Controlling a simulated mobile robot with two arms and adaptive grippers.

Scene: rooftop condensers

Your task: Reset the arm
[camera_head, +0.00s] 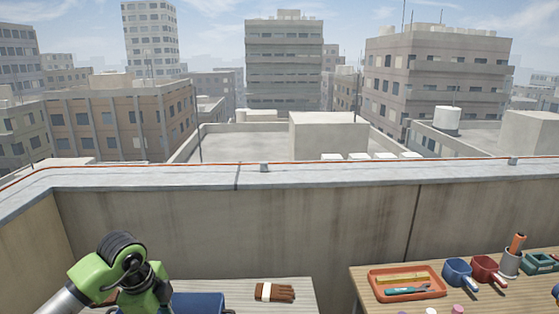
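Part of my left arm (112,278), with green and black joints and a grey link, comes in at the lower left. It bends and runs down past the bottom edge of the picture. No fingers show on it, so my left gripper is out of view. My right arm and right gripper are not in view.
A light table (240,287) holds a brown bundle with a white band (275,292); a blue container (200,303) sits partly behind my arm. A wooden table at right holds an orange tray (376,292), blue scoop (458,271) and red scoop (486,268). A parapet (330,215) stands behind.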

